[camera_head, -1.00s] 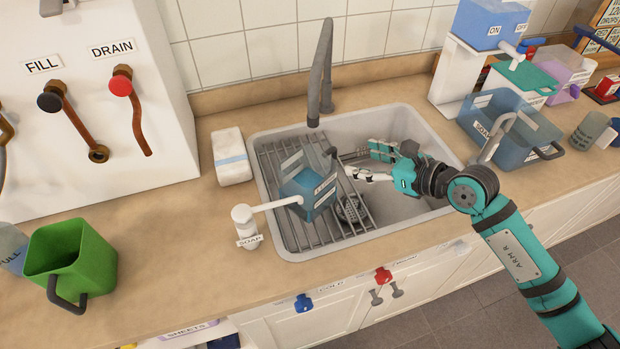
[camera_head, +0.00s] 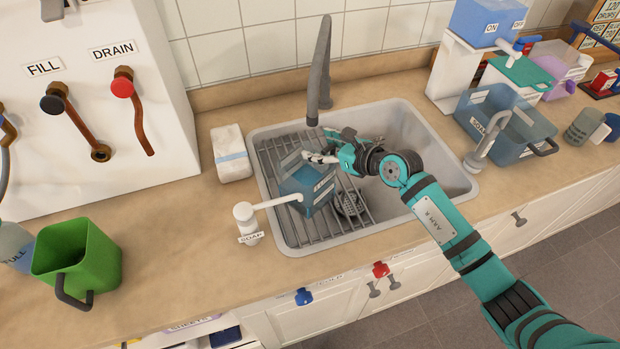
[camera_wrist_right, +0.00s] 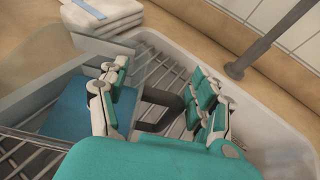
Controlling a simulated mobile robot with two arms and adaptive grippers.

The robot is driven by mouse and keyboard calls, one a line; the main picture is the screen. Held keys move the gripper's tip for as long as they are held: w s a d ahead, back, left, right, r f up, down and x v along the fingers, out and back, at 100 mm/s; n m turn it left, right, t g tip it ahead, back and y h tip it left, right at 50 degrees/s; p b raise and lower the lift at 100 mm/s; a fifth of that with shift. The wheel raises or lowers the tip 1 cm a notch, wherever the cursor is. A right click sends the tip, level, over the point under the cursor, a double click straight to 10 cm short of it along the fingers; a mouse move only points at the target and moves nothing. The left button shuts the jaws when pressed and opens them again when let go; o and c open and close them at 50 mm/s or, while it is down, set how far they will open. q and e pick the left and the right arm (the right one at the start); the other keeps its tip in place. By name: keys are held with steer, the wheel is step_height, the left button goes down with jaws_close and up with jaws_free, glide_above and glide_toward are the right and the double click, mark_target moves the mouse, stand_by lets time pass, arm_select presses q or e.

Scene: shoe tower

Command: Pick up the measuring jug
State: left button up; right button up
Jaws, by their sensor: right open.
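The measuring jug, which I take to be the blue see-through square vessel with pale labels (camera_head: 303,191), stands on the rack in the sink below the tap. My right gripper (camera_head: 326,146) is at its upper right rim, on the handle side, with its fingers apart. In the right wrist view the jug's blue body (camera_wrist_right: 76,112) is at the left, partly behind one finger. Its dark handle (camera_wrist_right: 166,100) shows between the open fingers of my right gripper (camera_wrist_right: 157,82). I cannot tell whether either finger touches it. My left gripper is not in view.
The grey tap (camera_head: 319,70) rises behind the jug, close to my right gripper. A white soap dispenser (camera_head: 245,222) reaches its spout over the jug's left side. The sink rim (camera_head: 450,150) surrounds them. A green jug (camera_head: 80,255) stands far left; a blue soap tub (camera_head: 520,135) is at right.

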steer(key=shift+d, duration=0.1)
steer(key=shift+c, duration=0.4)
jaws_close()
steer(key=shift+r, duration=0.1)
steer(key=shift+w+r, duration=0.1)
steer(key=shift+r, duration=0.05)
